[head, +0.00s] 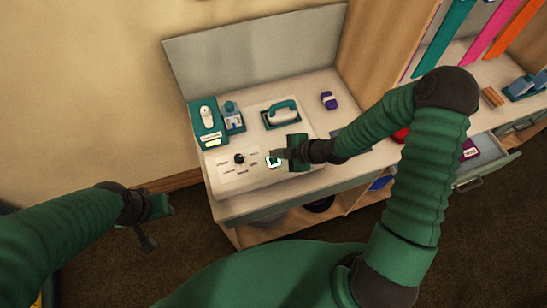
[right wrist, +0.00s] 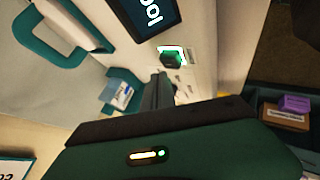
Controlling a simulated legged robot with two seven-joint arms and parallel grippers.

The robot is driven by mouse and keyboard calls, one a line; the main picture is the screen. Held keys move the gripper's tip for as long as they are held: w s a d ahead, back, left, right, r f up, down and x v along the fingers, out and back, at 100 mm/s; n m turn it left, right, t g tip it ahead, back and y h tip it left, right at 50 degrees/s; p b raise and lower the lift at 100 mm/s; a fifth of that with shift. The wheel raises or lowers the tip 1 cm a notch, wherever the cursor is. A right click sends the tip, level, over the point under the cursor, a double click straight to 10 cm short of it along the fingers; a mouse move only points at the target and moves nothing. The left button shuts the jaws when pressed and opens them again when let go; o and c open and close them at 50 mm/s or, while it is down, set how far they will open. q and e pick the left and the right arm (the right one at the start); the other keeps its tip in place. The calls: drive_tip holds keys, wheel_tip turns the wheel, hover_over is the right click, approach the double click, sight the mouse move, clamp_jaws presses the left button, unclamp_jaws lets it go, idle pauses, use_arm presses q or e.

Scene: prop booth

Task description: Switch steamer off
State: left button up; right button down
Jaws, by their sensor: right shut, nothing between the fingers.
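My right gripper (head: 279,155) is shut and empty, right by the switch. In the right wrist view the switch (right wrist: 172,57) shows a dark green rocker in a glowing frame, just beyond my fingertips (right wrist: 160,80); I cannot tell whether they touch it. My left gripper (head: 147,238) hangs away from the counter at the left; its opening is unclear.
A teal box with a white device (head: 207,120) and a small blue-and-teal item (head: 232,117) stand left of the iron. A purple object (head: 328,100) lies at the back right. An open drawer (head: 480,160) juts out at the right.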

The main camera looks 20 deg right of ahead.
sight(276, 160)
idle(0.8)
drive_tip(key=shift+f+b, duration=0.3)
drive_tip(key=shift+f, duration=0.05)
drive_tip(key=shift+s+f+b, duration=0.1)
drive_tip(key=shift+f+b, duration=0.3)
drive_tip(key=shift+f, duration=0.05)
idle(0.5)
drive_tip(key=shift+r, duration=0.1)
drive_tip(key=shift+r+p, duration=0.8)
drive_tip(key=shift+p, duration=0.05)
wheel_tip(276, 160, up, 5)
drive_tip(key=p, duration=0.4)
drive_tip(key=shift+p, duration=0.35)
idle(0.9)
